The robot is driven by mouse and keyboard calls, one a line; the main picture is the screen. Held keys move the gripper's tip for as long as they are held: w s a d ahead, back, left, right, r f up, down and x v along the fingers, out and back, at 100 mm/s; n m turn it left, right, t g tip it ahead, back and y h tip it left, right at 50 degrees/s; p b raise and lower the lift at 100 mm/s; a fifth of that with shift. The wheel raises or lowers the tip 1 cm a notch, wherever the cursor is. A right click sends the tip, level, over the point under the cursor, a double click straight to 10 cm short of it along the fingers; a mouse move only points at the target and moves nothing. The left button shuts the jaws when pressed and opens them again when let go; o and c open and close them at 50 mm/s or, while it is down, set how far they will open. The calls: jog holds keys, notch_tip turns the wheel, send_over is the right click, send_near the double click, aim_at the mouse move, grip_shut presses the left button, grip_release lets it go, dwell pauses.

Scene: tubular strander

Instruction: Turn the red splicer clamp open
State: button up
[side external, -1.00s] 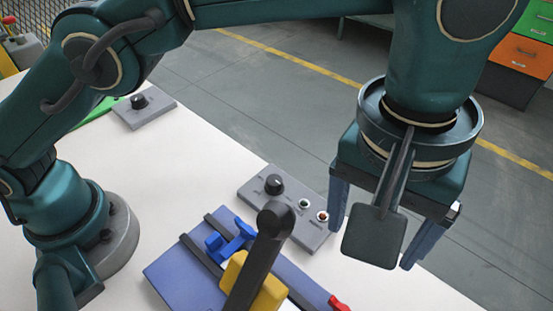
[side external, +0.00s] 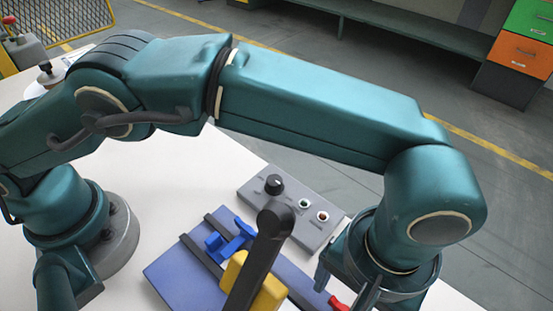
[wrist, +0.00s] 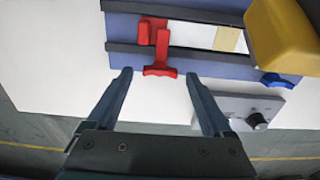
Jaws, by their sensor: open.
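The red splicer clamp (wrist: 162,45) sits at the left end of the blue splicer base (wrist: 122,28) in the wrist view, its T-shaped handle pointing down toward my gripper (wrist: 158,76). My gripper is open and empty, with one finger to each side of the handle's crossbar in the picture; I see no contact. In the side external view only a small piece of the red clamp (side external: 338,303) shows at the bottom edge, beside my gripper's fingers. The rest of it is cut off or hidden there.
A blue clamp (side external: 230,241) sits at the base's other end. A yellow block (side external: 262,289) with a black lever (side external: 262,252) rises over the base's middle. A grey control box (side external: 262,186) with a knob and buttons lies behind. White tabletop (wrist: 50,60) is bare beside the red clamp.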

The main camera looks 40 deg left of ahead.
grip_shut()
jog(key=shift+m, duration=0.3)
jog(key=m, duration=0.4)
jog(key=shift+m, duration=0.3)
jog(key=m, duration=0.5)
jog(key=shift+d, duration=0.15)
dwell(0.4)
